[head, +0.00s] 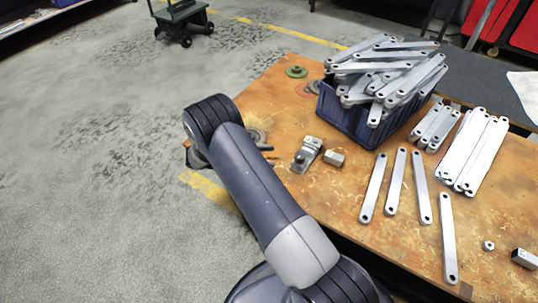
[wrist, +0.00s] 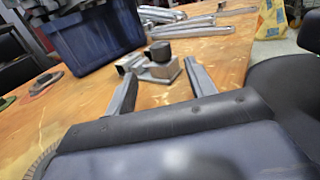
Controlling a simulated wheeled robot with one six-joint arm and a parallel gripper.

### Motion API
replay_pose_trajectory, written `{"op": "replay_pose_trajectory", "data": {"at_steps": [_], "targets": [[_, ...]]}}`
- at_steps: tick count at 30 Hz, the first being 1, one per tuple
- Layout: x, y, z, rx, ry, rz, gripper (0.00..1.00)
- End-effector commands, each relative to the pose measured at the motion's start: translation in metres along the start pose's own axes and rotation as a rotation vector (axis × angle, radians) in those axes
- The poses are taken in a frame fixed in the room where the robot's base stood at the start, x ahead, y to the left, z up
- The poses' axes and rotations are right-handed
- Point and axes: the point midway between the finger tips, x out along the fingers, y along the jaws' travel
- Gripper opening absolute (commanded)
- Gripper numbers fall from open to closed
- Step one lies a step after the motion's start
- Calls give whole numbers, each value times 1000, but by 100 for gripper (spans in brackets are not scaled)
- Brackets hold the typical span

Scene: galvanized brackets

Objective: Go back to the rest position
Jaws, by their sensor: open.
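My gripper (wrist: 160,71) is open in the wrist view, with its two grey fingers apart and nothing between them. In the head view my arm reaches to the table's left edge, and the gripper is mostly hidden behind it. A small metal clamp-like piece (head: 308,154) lies on the table to the right of the gripper. In the wrist view a metal piece with a dark round top (wrist: 160,52) sits just beyond the fingertips, apart from them as far as I can tell.
A blue bin (head: 345,119) heaped with galvanized brackets (head: 385,65) stands on the worn orange table (head: 290,95). A green cart (head: 182,18) stands on the floor; the floor at the left is clear.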

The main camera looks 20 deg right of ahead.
Motion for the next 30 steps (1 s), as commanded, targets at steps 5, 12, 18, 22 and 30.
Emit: {"op": "replay_pose_trajectory", "data": {"at_steps": [5, 12, 18, 22, 30], "targets": [[1, 0, 0, 0, 0, 0, 52], [25, 0, -1, -1, -1, -2, 52], [63, 0, -1, -1, 0, -3, 52], [86, 0, -1, 1, 1, -3, 52], [110, 0, 0, 1, 1, 2, 52]]}}
